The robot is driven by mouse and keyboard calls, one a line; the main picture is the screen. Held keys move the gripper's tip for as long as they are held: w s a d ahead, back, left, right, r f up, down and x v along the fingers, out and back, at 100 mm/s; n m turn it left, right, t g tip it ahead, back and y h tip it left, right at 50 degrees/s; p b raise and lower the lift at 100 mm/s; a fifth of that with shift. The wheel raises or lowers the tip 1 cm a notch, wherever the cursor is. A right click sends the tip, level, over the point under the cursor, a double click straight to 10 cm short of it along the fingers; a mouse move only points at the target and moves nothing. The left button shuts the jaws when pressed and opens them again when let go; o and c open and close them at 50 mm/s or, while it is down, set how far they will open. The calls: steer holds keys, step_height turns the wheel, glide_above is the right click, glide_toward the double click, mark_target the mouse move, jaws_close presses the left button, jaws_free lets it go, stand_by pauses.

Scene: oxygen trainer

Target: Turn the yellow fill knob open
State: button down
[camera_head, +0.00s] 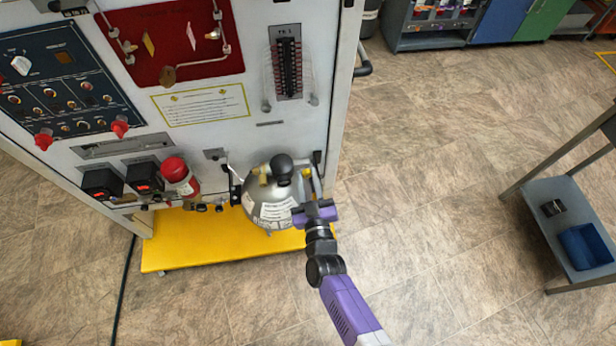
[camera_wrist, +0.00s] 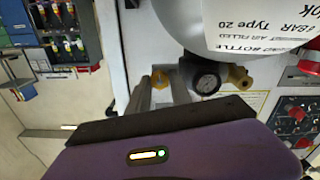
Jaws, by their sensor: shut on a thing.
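The yellow fill knob (camera_wrist: 160,77) shows in the wrist view as a small yellow piece at the tips of my gripper (camera_wrist: 162,88). My two grey fingers stand on either side of it, shut on it. In the head view my gripper (camera_head: 313,186) reaches in at the right side of a grey gas bottle, and a bit of the yellow knob (camera_head: 308,173) shows at its tips. The fingers cover part of the knob, and I cannot tell how far it is turned.
The grey bottle (camera_head: 268,207) stands close left of my gripper on the yellow base (camera_head: 200,238). A black round gauge (camera_wrist: 206,78) and a brass fitting (camera_wrist: 238,77) lie close by. A side table (camera_head: 561,205) stands at far right, with open floor between.

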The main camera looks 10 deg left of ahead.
steer(key=shift+s+f+n, duration=0.1)
steer(key=shift+n, duration=0.3)
steer(key=c, duration=1.4)
jaws_free()
steer(key=shift+c, duration=0.2)
steer(key=v, duration=0.7)
steer(key=shift+s, duration=0.4)
steer(key=shift+d, duration=0.1)
